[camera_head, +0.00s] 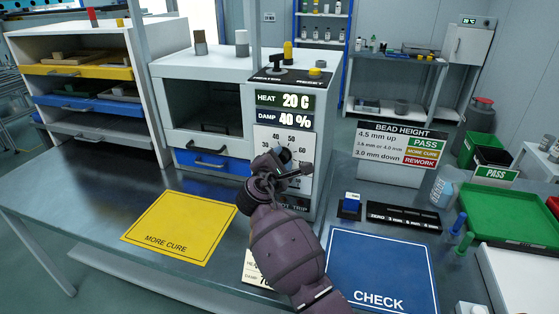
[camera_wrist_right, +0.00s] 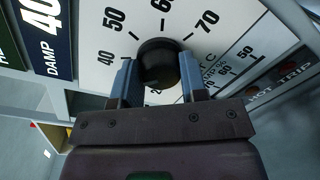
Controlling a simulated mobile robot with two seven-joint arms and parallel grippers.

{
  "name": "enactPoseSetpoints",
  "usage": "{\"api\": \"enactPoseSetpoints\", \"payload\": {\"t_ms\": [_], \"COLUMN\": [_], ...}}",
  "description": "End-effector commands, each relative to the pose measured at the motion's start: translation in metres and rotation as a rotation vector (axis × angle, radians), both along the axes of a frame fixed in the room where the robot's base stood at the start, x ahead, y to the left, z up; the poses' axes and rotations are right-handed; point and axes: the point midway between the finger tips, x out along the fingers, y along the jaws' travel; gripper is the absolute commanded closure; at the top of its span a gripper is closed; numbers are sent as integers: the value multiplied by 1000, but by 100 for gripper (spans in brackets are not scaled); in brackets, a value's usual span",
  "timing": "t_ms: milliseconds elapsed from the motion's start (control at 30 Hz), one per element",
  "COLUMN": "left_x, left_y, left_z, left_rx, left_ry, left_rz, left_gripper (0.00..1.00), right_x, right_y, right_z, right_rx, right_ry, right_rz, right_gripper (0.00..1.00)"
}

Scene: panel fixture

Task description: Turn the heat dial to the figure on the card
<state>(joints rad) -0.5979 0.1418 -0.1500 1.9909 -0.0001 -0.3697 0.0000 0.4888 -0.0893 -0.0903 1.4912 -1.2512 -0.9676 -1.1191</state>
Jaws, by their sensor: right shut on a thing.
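The black round heat dial (camera_wrist_right: 158,60) sits on a white scale plate with figures 40 to 70 readable around it. My right gripper (camera_wrist_right: 158,80) is shut on the dial, one blue-grey finger on each side; in the head view the right gripper (camera_head: 286,163) hides most of the dial. The dial's pointer mark cannot be made out. The control panel's display (camera_head: 283,101) reads HEAT 20 C and DAMP 40 %. A cream card (camera_head: 252,268) lies on the bench, largely covered by my right arm; its heat figure is hidden. My left gripper is out of view.
A yellow MORE CURE mat (camera_head: 180,225) lies left of my arm and a blue CHECK mat (camera_head: 380,268) lies right. A bead height sign (camera_head: 400,150) stands behind a black gauge block (camera_head: 403,217). A green tray (camera_head: 515,212) is at the right. A switch and yellow button top the panel.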

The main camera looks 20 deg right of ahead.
Motion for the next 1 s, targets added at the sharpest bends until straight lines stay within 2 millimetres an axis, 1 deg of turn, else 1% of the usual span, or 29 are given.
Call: {"api": "enactPoseSetpoints", "payload": {"t_ms": [33,200,500,700,1000], "left_x": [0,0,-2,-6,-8], "left_y": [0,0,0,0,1], "left_z": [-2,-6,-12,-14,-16], "left_rx": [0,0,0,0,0], "left_ry": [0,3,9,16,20], "left_rz": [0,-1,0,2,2], "left_gripper": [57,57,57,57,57], "right_x": [1,1,0,1,1], "right_y": [-3,-3,-3,-3,-3], "right_z": [1,1,2,2,3], "right_rx": [33,145,279,320,331], "right_ry": [-25,-100,-193,-221,-230], "right_rz": [-3,-3,-3,-1,-1], "right_gripper": [84,84,84,84,84]}}
